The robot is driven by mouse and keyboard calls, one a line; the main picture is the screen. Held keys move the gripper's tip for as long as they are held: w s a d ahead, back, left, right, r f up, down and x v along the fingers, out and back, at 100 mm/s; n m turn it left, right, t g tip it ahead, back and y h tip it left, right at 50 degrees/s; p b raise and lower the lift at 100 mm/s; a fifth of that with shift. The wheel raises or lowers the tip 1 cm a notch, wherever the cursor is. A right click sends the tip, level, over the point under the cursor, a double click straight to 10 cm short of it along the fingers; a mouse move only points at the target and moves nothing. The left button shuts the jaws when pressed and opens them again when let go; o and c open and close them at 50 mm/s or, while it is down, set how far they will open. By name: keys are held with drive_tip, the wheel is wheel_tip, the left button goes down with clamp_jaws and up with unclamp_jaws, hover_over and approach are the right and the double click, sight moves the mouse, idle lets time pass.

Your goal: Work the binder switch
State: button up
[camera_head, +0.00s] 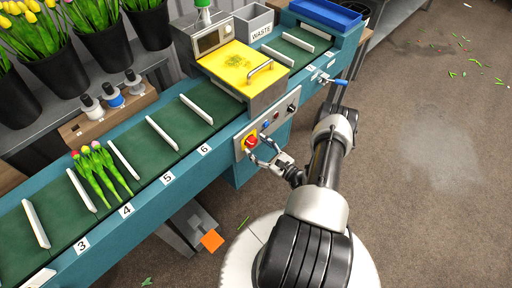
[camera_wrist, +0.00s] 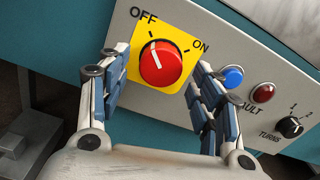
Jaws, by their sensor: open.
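The binder switch is a red rotary knob (camera_wrist: 163,62) on a yellow plate (camera_wrist: 137,45) marked OFF and ON. Its white pointer line leans up-left towards OFF. In the head view the red knob (camera_head: 250,142) sits at the left end of the grey control panel (camera_head: 268,127). My gripper (camera_wrist: 160,97) is open, its two blue-padded fingers either side of the knob, left and right. I cannot tell whether either finger touches it. In the head view my gripper (camera_head: 265,150) is right in front of the panel. The yellow binder hood (camera_head: 243,68) is down above it.
Beside the switch are a blue button (camera_wrist: 232,77), a red lamp (camera_wrist: 263,93) and a black TURNS dial (camera_wrist: 290,127). A tulip bunch (camera_head: 100,172) lies on the green belt (camera_head: 150,165) near slot 4. An orange pedal (camera_head: 212,241) is low below the conveyor.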

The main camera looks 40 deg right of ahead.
drive_tip(key=shift+w, duration=0.65)
drive_tip(key=shift+c, duration=0.5)
drive_tip(key=c, duration=1)
